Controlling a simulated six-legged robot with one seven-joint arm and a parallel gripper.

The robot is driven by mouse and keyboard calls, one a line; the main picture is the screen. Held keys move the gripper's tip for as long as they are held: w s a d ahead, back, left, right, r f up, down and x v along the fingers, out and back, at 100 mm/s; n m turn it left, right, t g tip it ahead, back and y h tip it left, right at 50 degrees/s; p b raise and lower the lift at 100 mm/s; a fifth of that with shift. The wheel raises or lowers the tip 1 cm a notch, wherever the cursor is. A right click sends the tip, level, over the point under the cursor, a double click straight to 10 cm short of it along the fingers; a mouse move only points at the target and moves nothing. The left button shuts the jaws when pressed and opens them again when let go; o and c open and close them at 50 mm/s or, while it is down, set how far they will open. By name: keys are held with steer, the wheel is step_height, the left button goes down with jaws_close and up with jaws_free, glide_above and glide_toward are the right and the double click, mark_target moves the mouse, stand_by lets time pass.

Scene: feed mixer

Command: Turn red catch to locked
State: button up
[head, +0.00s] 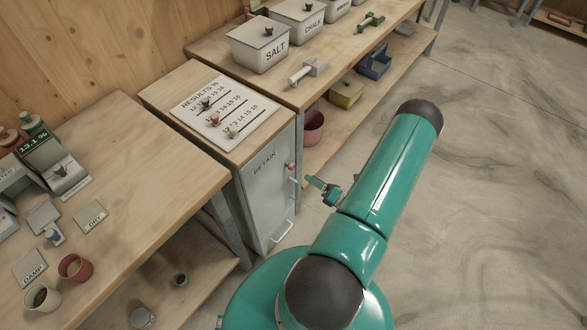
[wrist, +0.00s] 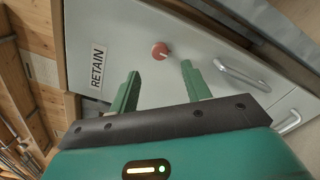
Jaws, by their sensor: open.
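The red catch (wrist: 160,51) is a small round knob on the pale front of the RETAIN cabinet (wrist: 120,25). It has a small pale pointer on its right side in the wrist view. In the head view the catch (head: 291,165) shows small near the top right of the cabinet front. My gripper (wrist: 160,72) is open and empty. Its two green fingers stand apart, with the catch showing between and beyond their tips. In the head view my gripper (head: 322,188) is just right of the cabinet front, partly hidden by my arm. No lock markings are legible.
Metal bar handles (wrist: 241,75) sit right of the catch in the wrist view. A results board (head: 226,112) with small pegs lies on the cabinet top. A bench with a SALT bin (head: 262,52) stands beyond. The floor on the right is clear.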

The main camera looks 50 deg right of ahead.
mark_target(294, 168)
steer(key=w, duration=0.8)
steer(key=shift+w+a, duration=0.25)
steer(key=shift+a, duration=0.15)
steer(key=shift+c, duration=0.5)
steer(key=c, duration=0.9)
